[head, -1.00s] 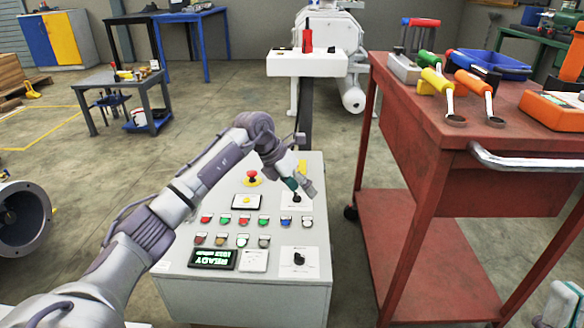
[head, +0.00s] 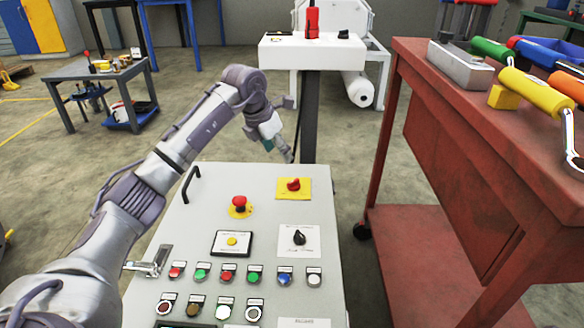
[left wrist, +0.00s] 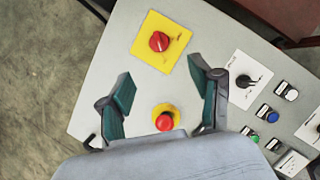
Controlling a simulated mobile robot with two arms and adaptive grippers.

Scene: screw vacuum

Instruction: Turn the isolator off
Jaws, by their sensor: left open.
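The isolator is a red rotary knob on a square yellow plate (head: 293,185) at the far right of the grey control panel (head: 200,210). In the left wrist view its red knob (left wrist: 159,41) is unobstructed, beyond and between my fingertips. My left gripper (head: 280,148) is above the panel's far edge in the head view, apart from the knob. In the left wrist view my left gripper (left wrist: 168,85) has its two fingers spread wide with nothing between them. My right gripper is not in view.
A red emergency stop button (head: 239,203) on a yellow disc and a black selector (head: 299,237) sit nearby. Several small push buttons line the panel. A black handle (head: 187,184) is at its left edge. A red tool cart (head: 440,120) stands to the right.

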